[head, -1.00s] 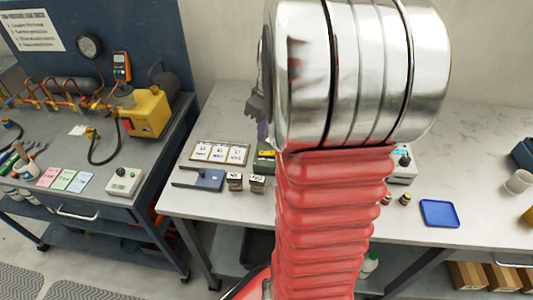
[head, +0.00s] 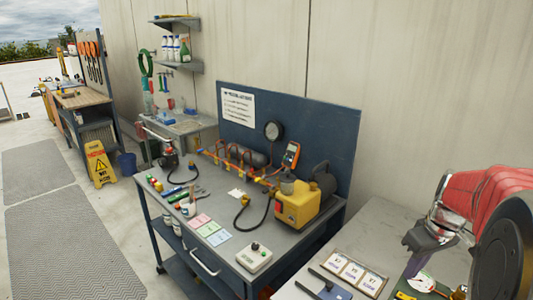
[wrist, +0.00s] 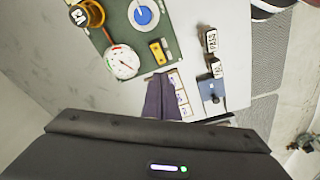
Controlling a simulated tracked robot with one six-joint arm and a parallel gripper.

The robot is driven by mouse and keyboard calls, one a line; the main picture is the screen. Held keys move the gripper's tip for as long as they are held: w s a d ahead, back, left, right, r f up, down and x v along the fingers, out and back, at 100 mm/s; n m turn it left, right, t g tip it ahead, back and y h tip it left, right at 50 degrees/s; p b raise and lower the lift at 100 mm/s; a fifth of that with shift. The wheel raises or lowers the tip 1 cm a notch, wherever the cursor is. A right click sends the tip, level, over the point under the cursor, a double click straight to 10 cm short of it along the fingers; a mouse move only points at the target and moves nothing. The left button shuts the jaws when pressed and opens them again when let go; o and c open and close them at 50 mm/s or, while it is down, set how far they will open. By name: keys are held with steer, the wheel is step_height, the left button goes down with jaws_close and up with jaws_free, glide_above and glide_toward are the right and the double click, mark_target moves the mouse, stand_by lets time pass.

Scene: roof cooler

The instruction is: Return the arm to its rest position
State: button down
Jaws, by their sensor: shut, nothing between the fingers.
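My arm shows at the right edge of the head view, red-sleeved with metal joints, partly cut off by the frame. In the wrist view the purple fingers (wrist: 163,98) are together and hold nothing. They point toward the row of white cards (wrist: 178,97) and the green mat (wrist: 113,32), apparently above the table. The gap to the table is hard to judge.
Left of the table is a grey cart (head: 180,205) with a yellow pump (head: 297,205). A yellow floor sign (head: 101,165) stands farther left.

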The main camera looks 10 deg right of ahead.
steer(key=shift+s+f+m, duration=0.2)
steer(key=shift+f+m, duration=0.1)
steer(key=shift+m, duration=0.6)
steer(key=s+a+r+t, duration=0.1)
steer(key=s+a+r, duration=0.1)
steer(key=a, duration=0.7)
steer(key=s+a+r+t, duration=0.1)
steer(key=s+a+r, duration=0.2)
steer(key=a, duration=0.6)
steer(key=s+a+r+t, duration=0.1)
steer(key=s+a, duration=0.3)
steer(key=a, duration=0.6)
steer(key=shift+s+r+t, duration=0.3)
steer(key=shift+r+t, duration=0.1)
steer(key=shift+r, duration=0.3)
steer(key=shift+d, duration=0.15)
